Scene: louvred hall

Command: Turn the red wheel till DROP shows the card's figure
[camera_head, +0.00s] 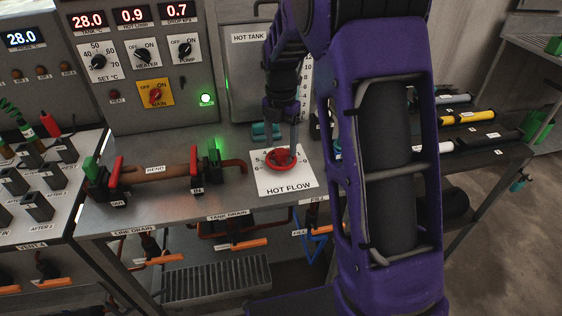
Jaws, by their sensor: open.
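The red wheel (276,161) sits on a white plate (285,185) marked HOT FLOW, on the metal bench. My gripper (289,152) points down at the wheel from above, its jaws open; a finger is at the wheel's right side and partly covers it. I cannot tell whether it touches. The DROP display (180,12) at the top of the grey panel reads 0.7. The display beside it (131,16), labelled HOT, reads 0.9. I cannot make out a card with a figure in this view.
A pipe (165,172) marked BEND lies between red clamps left of the plate. A grey HOT TANK panel (247,85) stands behind the wheel. Orange-handled valves (243,244) sit below the bench's front edge. My purple arm hides much of the right side.

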